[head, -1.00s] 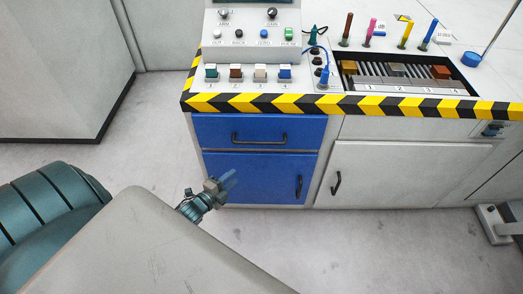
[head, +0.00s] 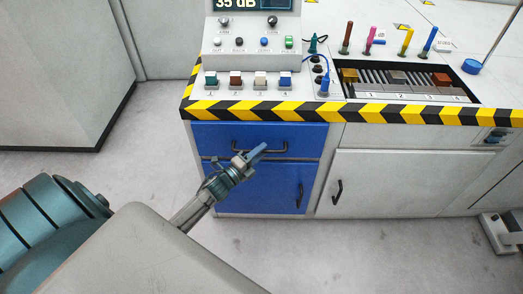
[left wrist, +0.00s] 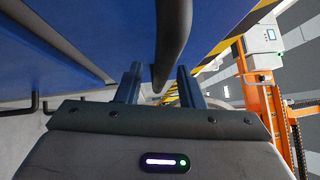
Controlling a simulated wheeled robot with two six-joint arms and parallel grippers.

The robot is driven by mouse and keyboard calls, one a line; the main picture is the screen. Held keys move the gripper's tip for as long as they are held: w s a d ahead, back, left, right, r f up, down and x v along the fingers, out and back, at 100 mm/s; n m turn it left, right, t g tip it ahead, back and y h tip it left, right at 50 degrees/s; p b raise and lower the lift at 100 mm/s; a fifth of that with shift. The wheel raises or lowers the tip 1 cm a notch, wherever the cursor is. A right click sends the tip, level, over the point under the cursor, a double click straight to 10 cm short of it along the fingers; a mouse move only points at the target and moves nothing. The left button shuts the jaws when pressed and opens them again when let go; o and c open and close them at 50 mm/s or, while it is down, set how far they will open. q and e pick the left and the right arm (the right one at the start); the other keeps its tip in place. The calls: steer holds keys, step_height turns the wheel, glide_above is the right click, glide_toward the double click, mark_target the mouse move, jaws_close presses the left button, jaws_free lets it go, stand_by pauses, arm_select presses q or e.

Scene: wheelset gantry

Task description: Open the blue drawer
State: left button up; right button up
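The blue drawer (head: 215,133) is the upper blue front of the cabinet and looks shut. Its dark bar handle (head: 280,149) runs across the front. My left gripper (head: 262,150) is in front of this handle and covers part of it. In the left wrist view my two fingers (left wrist: 158,82) are apart, with the drawer handle (left wrist: 172,40) lying between their line, close to the tips. The gripper is open, and whether a finger touches the bar cannot be told. The drawer front (left wrist: 115,30) fills the upper middle there. My right gripper is not in view.
A blue door (head: 250,190) with a vertical handle is below the drawer. A white door (head: 390,185) is to the right. Above, a striped counter edge (head: 300,114) overhangs, with a control panel (head: 255,35) on top. Floor at left is clear.

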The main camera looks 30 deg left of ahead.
arm_select(q)
steer(key=shift+w+d, duration=0.15)
steer(key=shift+w, duration=0.3)
jaws_close()
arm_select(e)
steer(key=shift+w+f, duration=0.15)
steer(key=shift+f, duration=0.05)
